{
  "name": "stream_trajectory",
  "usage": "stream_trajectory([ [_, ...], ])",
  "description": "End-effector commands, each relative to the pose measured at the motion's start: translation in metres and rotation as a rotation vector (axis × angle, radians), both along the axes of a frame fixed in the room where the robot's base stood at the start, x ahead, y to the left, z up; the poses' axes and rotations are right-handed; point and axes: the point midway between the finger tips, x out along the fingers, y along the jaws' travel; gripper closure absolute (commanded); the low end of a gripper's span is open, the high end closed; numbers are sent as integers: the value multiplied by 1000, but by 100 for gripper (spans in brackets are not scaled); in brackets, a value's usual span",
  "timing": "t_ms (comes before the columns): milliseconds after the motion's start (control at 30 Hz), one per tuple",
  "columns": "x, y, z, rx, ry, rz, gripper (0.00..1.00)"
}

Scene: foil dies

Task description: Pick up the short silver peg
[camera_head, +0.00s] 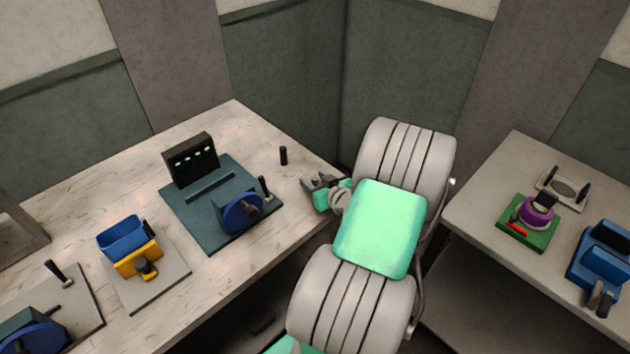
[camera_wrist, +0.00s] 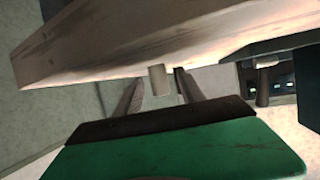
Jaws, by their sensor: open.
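A short upright peg (camera_head: 283,156) stands alone on the wooden table, near its far right edge; it looks dark in the head view. In the wrist view, where the scene appears upside down, a small pale grey cylinder (camera_wrist: 158,79) shows between my two fingers and looks like the same peg. My gripper (camera_head: 309,184) is open and empty, at the table's right edge, to the right of and nearer than the peg. In the wrist view my gripper (camera_wrist: 159,84) points toward the peg, which appears beyond the fingertips, apart from them.
A teal fixture (camera_head: 190,218) with a lit panel (camera_head: 190,158) and a blue wheel (camera_head: 240,214) stands left of the peg. A blue bin on a yellow stand (camera_head: 135,250) is farther left. A second table (camera_head: 480,195) on the right holds several fixtures. Table around the peg is clear.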

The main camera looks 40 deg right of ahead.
Motion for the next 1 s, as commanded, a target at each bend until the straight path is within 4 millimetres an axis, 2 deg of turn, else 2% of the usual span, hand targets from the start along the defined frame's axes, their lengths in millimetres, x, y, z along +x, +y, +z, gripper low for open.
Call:
stream_trajectory([
  [67, 0, 0, 0, 0, 0, 1, 54],
  [600, 0, 1, 0, 0, 0, 2, 98],
  [1000, 0, 1, 0, -1, 0, 3, 100],
])
